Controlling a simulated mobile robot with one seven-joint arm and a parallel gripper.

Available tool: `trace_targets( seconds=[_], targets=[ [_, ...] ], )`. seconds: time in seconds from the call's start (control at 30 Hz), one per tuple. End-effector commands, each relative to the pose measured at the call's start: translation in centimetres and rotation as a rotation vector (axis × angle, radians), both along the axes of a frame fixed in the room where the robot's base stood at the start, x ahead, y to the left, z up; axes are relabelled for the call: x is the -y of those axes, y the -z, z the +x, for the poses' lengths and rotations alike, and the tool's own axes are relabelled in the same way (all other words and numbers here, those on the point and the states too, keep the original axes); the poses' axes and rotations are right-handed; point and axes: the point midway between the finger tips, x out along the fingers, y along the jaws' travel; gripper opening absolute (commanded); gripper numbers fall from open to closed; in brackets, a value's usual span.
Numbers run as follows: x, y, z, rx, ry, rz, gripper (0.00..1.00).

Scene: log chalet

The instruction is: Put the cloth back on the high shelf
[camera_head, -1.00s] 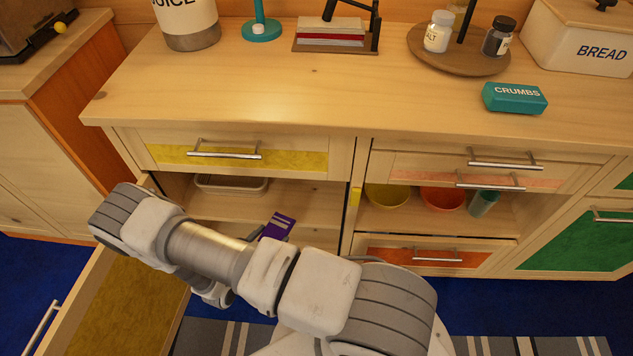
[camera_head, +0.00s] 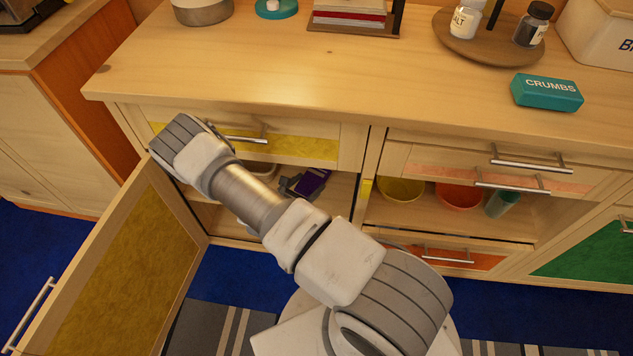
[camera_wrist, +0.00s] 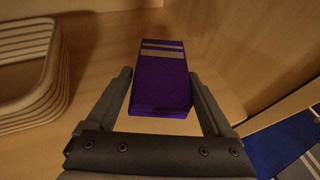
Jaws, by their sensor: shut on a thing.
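The cloth (camera_head: 313,181) is a folded purple block with grey stripes, at the opening of the left cupboard compartment. In the wrist view the cloth (camera_wrist: 160,85) lies between the two fingers of my gripper (camera_wrist: 160,92), which is shut on it. In the head view my gripper (camera_head: 290,186) is partly hidden by my arm. The high shelf (camera_head: 340,197) is the pale wooden board inside this compartment, under the yellow-fronted drawer. The cloth is over this board; I cannot tell whether it touches it.
A ribbed basket (camera_wrist: 50,75) stands on the shelf left of the cloth. The open cupboard door (camera_head: 130,270) swings out at the left. A divider (camera_head: 368,180) separates the right compartment, with a yellow bowl (camera_head: 400,190) and an orange bowl (camera_head: 458,196). The drawer (camera_head: 310,145) hangs above.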

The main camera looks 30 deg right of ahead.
Motion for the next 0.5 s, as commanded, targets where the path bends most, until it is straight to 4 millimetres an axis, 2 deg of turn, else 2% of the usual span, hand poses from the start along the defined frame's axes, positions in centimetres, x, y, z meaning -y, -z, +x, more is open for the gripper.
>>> trace_targets(
  seconds=[0.1,0.2,0.37,0.5],
  targets=[
    [2.4,0.2,1.5,0.001,0.003,0.000,0.35],
    [3.5,0.1,2.4,0.002,0.001,0.000,0.35],
    [4.2,0.3,2.8,0.000,0.000,0.000,0.35],
    [4.2,2.2,2.7,-0.002,0.000,0.000,0.35]
  ],
)
